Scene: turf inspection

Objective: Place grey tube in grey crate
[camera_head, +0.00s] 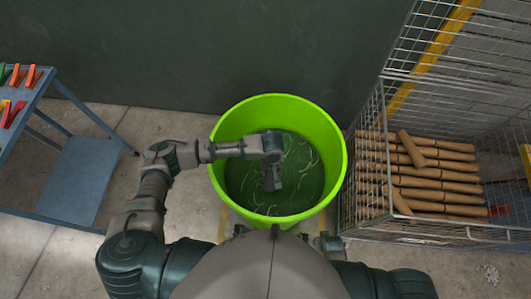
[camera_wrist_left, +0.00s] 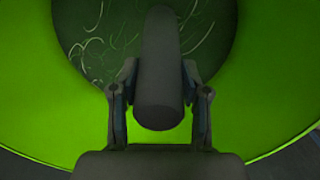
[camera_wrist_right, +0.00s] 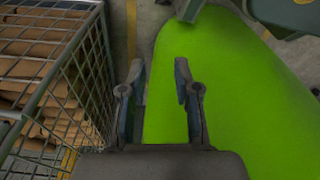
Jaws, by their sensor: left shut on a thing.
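A dark grey tube (camera_wrist_left: 160,80) is between the fingers of my left gripper (camera_wrist_left: 160,92), which is shut on it. In the head view my left gripper (camera_head: 271,165) hangs over the inside of a bright green round bin (camera_head: 333,140), pointing down. The tube's lower end is over the bin's dark floor; I cannot tell whether it touches. My right gripper (camera_wrist_right: 160,75) is open and empty, beside the bin's outer wall. A grey wire mesh crate (camera_head: 372,112) stands to the right; no other grey crate shows.
The wire crate holds several brown tubes (camera_head: 430,190). Pale curly strands (camera_wrist_left: 90,45) lie in the green bin. A blue-grey trolley (camera_head: 75,165) with coloured items stands at the left. A dark wall (camera_head: 200,50) is behind. Concrete floor shows between the trolley and the bin.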

